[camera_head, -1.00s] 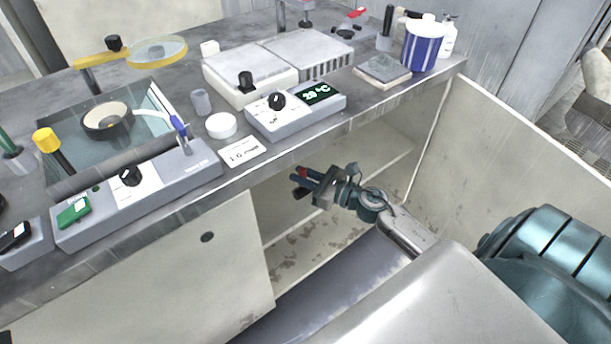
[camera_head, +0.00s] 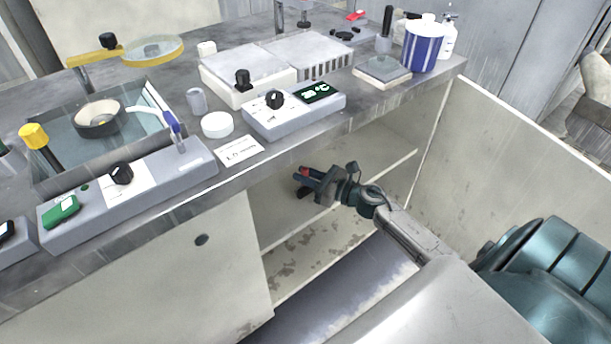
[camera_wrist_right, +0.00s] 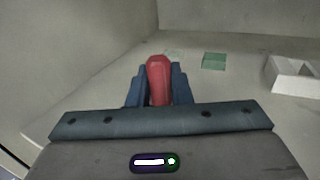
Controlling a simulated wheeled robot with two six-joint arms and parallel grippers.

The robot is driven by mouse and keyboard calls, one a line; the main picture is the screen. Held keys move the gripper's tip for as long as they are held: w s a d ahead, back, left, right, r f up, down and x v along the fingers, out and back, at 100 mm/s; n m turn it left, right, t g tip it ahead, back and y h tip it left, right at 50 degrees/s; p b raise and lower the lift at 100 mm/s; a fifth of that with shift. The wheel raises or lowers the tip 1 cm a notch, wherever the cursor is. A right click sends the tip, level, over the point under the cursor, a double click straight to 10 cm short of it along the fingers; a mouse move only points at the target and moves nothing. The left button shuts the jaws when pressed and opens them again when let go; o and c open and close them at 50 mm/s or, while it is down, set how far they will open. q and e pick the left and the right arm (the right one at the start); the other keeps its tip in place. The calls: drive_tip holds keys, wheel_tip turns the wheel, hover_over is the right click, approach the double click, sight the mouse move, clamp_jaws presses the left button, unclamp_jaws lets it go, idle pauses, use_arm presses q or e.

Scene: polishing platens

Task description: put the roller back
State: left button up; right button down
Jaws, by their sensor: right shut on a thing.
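My right gripper (camera_head: 305,183) reaches into the open space under the bench top, above the shelf. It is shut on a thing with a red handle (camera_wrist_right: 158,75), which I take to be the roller. In the right wrist view the red part sits upright between the two dark blue fingers. In the head view only a small red patch of it (camera_head: 305,171) shows. Its far end is hidden, so I cannot see a roller head. My left gripper is not in view.
The shelf compartment (camera_head: 385,165) has pale walls. The bench top (camera_head: 300,143) above holds control boxes, a blue-striped tub (camera_head: 423,48) and a bottle.

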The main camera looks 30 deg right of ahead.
drive_tip(key=c, duration=1.3)
unclamp_jaws()
drive_tip(key=shift+f, duration=0.1)
drive_tip(key=shift+r, duration=0.2)
drive_tip(key=shift+p+v, duration=1)
drive_tip(key=shift+v, duration=5)
